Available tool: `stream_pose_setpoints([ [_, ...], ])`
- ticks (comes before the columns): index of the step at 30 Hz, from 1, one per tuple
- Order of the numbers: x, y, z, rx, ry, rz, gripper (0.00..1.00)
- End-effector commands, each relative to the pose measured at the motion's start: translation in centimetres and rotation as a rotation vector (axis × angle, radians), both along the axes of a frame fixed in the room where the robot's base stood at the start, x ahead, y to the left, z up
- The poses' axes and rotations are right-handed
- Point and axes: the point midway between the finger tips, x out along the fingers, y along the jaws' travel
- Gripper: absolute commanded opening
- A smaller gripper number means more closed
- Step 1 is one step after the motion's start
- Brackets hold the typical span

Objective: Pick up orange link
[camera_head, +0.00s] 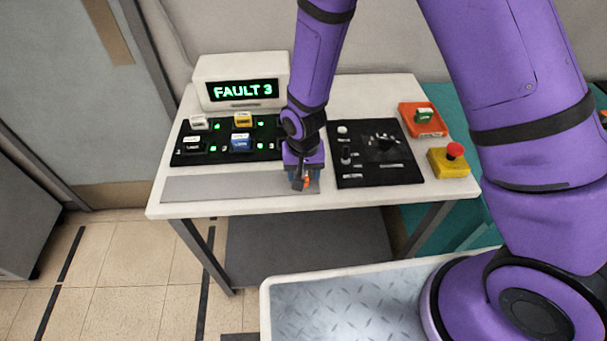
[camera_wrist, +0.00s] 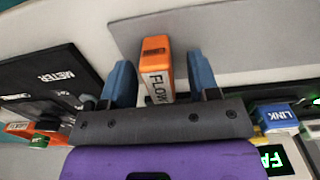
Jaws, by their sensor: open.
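The orange link (camera_wrist: 157,65) is a block with a white label that appears to read FLOW. In the wrist view it stands between the two blue fingers of my gripper (camera_wrist: 159,62), with a gap on the right and the left finger close to it. I cannot tell whether that finger touches it. The fingers are open. In the head view my gripper (camera_head: 303,179) is low over the right end of the grey strip (camera_head: 230,188), and a small orange part of the link (camera_head: 307,182) shows beside the fingers. The rest is hidden.
Behind is a black board (camera_head: 220,158) with several coloured blocks, including a blue one (camera_head: 241,142), below a FAULT 3 display (camera_head: 242,90). To the right are a black meter panel (camera_head: 372,170), an orange tray (camera_head: 410,122) with a green block, and a yellow stop-button box (camera_head: 447,165).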

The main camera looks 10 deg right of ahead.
Motion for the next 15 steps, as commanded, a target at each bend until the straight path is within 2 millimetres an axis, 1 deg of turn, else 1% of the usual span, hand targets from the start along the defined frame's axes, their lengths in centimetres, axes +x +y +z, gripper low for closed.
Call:
stream_pose_setpoints([
  [7,0.0,0.0,-0.17,0.0,0.0,0.0,0.55],
  [8,0.0,0.0,-0.17,0.0,0.0,0.0,0.53],
  [9,0.0,0.0,-0.17,0.0,0.0,0.0,0.44],
  [11,-0.01,0.0,-0.17,0.0,0.0,0.0,0.3],
  [12,-0.01,-0.01,-0.16,0.0,0.0,0.0,0.21],
  [15,-0.01,-0.01,-0.16,0.0,0.0,0.0,0.01],
])
